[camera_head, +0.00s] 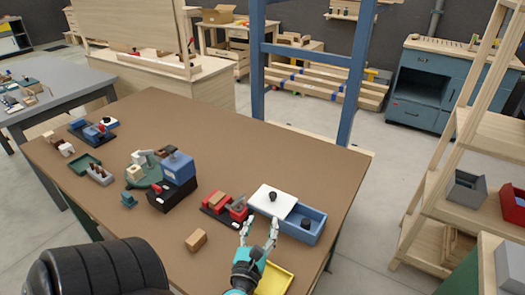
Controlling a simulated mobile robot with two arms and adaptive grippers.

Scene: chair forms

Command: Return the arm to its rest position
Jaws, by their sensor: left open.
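My left gripper (259,228) is over the near right part of the brown table (180,125). Its two light fingers are spread, with nothing seen between them. The fingertips point away from me, just short of a blue box (312,224) with a white lid (272,200) lying partly over it. Part of my arm below the gripper hides some of a yellow tray (273,280). My right gripper does not show.
A red and black vise-like tool (225,208), a wooden block (196,240) and a blue-and-black box (177,178) are on the table. A blue upright frame (355,75) stands behind it. Wooden shelves (465,155) stand at right. Bare tabletop lies at the back.

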